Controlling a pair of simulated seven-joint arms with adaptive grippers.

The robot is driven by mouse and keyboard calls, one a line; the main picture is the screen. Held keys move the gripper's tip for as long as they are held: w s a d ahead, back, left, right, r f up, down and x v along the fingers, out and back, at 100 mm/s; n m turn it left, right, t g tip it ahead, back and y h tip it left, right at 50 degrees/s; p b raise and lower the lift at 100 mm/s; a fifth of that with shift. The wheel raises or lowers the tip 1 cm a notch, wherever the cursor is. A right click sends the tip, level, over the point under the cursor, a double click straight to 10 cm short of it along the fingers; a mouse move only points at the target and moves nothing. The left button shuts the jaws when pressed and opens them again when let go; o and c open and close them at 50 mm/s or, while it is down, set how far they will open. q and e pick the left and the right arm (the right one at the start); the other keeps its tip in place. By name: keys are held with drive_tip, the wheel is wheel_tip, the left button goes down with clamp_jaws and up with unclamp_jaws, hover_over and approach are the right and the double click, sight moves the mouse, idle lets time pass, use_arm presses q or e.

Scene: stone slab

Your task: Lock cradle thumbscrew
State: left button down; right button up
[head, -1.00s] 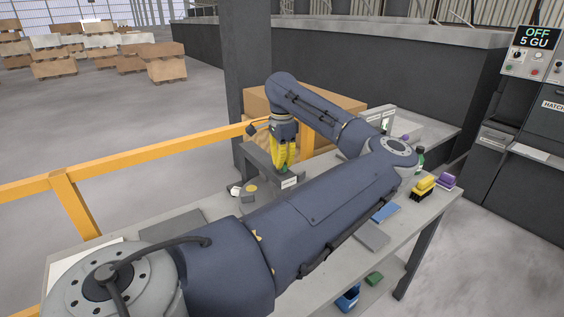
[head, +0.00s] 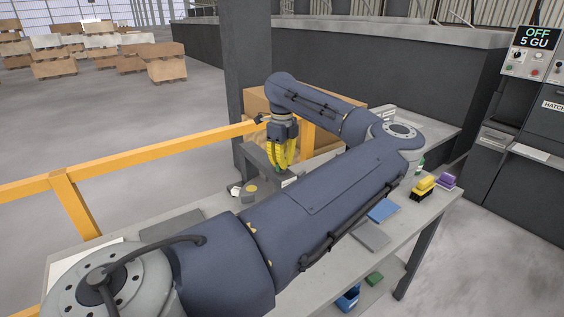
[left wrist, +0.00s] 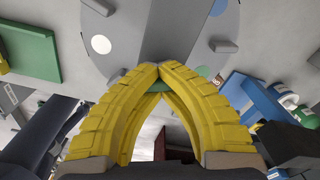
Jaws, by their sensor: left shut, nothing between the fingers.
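My left gripper (head: 284,168) points down over a dark grey stand (head: 257,163) with a small white label, at the far side of the bench. Its yellow fingers are shut, with tips meeting and nothing held; they also show in the left wrist view (left wrist: 152,70). A small green piece (left wrist: 132,83) shows just behind the fingertips there; whether it is the thumbscrew, or is touched, I cannot tell. A grey round plate (left wrist: 120,25) with coloured dots and a grey bar lies beyond. No cradle thumbscrew can be made out clearly. My right gripper is not in view.
My left arm covers much of the bench (head: 405,215). A yellow-black item (head: 423,188), a purple item (head: 446,181) and a blue plate (head: 383,210) lie on its right side. A yellow railing (head: 150,155) runs behind. A green board (left wrist: 28,45) shows in the wrist view.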

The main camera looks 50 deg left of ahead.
use_arm(q)
drive_tip(key=shift+m, duration=2.3)
drive_tip(key=c, duration=1.4)
unclamp_jaws()
drive_tip(key=o, duration=0.4)
drive_tip(key=o, duration=0.4)
wheel_tip(320, 180, up, 12)
